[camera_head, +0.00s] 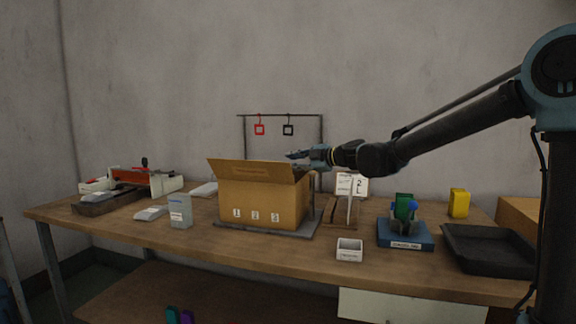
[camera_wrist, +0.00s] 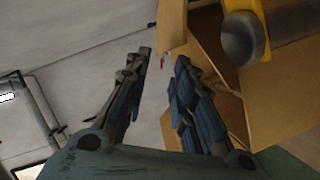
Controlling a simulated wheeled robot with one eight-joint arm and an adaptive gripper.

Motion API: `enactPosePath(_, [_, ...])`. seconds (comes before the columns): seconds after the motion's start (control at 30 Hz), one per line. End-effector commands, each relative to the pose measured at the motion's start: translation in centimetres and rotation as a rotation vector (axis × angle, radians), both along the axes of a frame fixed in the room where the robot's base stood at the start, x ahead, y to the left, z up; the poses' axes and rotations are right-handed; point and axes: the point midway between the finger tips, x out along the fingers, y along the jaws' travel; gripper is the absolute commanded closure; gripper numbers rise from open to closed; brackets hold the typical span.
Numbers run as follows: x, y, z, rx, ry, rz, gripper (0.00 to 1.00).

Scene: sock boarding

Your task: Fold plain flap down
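A cardboard box (camera_head: 262,206) stands on a grey mat in the middle of the table, with tags 1, 2 and 3 on its front. A plain flap (camera_head: 254,172) stands raised along its front top edge, leaning outward a little. My gripper (camera_head: 291,155) is above the right rear top of the box in the head view. In the wrist view my gripper (camera_wrist: 162,62) has its two fingers apart with nothing between them. The box (camera_wrist: 270,95) fills the right of that view, close beside the right finger. The box's inside is mostly hidden in the head view.
A rack (camera_head: 280,115) with a red and a black square tag stands behind the box. A grey carton (camera_head: 180,211) is at its left. A card stand (camera_head: 351,186), a small white tray (camera_head: 349,251) and a black tray (camera_head: 490,249) are at its right.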

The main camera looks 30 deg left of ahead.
Motion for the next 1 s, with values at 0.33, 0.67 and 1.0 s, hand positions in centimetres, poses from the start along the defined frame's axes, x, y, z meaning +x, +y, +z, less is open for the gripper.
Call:
enactPosePath(0.33, [-0.1,-0.9,0.2,0.0,0.0,0.0,0.77])
enactPosePath(0.67, [-0.4,-2.3,-0.1,-0.019,0.009,0.0,1.0])
enactPosePath(1.0, [1.3,-12.7,-1.9,-0.178,0.031,-0.09,1.0])
